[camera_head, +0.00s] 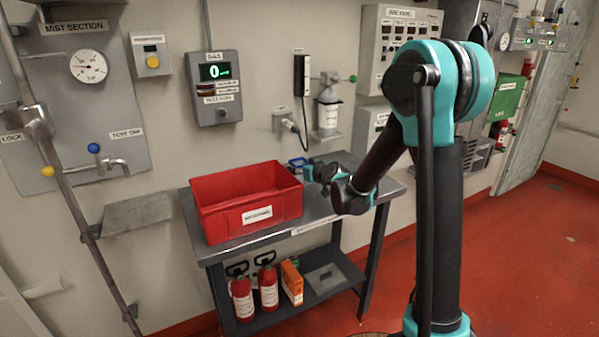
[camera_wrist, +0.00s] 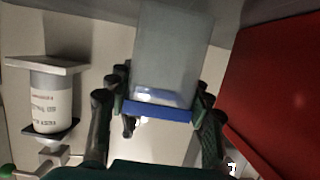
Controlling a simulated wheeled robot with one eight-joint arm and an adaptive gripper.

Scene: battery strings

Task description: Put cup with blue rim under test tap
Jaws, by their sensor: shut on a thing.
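The cup with the blue rim (camera_head: 298,162) is at the right end of the red bin, over the table's back part. In the wrist view the cup (camera_wrist: 166,55) is greyish, with its blue rim (camera_wrist: 157,110) towards my palm. My gripper (camera_head: 308,170) is shut on the cup, with a finger on each side in the wrist view (camera_wrist: 160,92). I cannot tell whether the cup touches the table. The test tap (camera_head: 108,162), with a blue knob, is on the wall panel at the left, well apart from the cup.
The red bin (camera_head: 250,218) stands on the grey table (camera_head: 310,218), beside my gripper. A small wall shelf (camera_head: 137,214) sits below the tap. A slanting pipe (camera_head: 75,190) runs in front of the left wall. A bottle (camera_head: 328,113) hangs on the wall behind the cup.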

